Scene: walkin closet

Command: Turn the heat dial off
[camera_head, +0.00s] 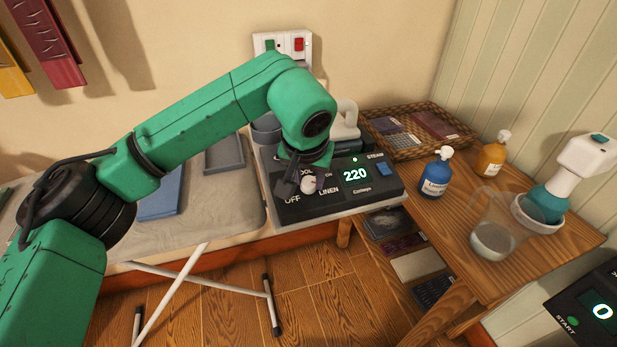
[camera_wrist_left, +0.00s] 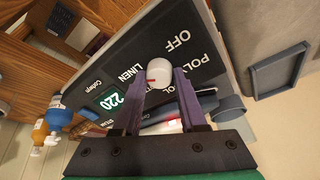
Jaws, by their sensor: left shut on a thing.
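The heat dial is a small white knob (camera_head: 309,184) with a red mark, on a dark control panel (camera_head: 345,207) lettered OFF, LINEN, COOL and STEAM. The panel's display reads 220 in green. My left gripper (camera_head: 299,181) comes down over the dial and is shut on it. In the left wrist view the dial (camera_wrist_left: 159,72) sits between the fingertips of the gripper (camera_wrist_left: 164,80), with the red mark facing the LINEN side. Part of the lettering is hidden by my arm and fingers. My right gripper is not in view.
An ironing board (camera_head: 235,218) lies left of the panel, with a grey tray (camera_head: 224,155) on it. On the wooden table at right stand a blue bottle (camera_head: 436,174), an orange bottle (camera_head: 494,153), a clear jug (camera_head: 493,236) and a wicker tray (camera_head: 452,118). A wall switch plate (camera_head: 282,44) is behind my arm.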

